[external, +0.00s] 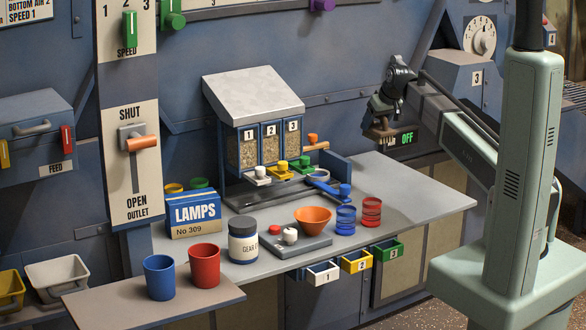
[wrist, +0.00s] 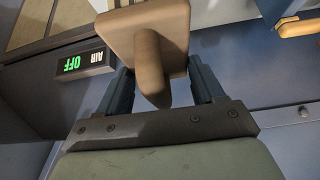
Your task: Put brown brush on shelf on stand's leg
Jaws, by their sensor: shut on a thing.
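My gripper (external: 381,115) is raised above the right end of the bench, in front of the blue wall. It is shut on the brown brush (external: 379,132). In the wrist view the brush (wrist: 150,30) shows a flat tan block and a rounded handle between the two fingers (wrist: 163,88). The stand (external: 252,88) with bins 1, 2 and 3 is left of my gripper, apart from it. A wooden piece with an orange top (external: 315,144) juts from the stand's right side. I cannot tell which part is the shelf on the leg.
A lit AIR OFF sign (external: 398,139) is close to the brush. The bench's right end (external: 420,195) is clear.

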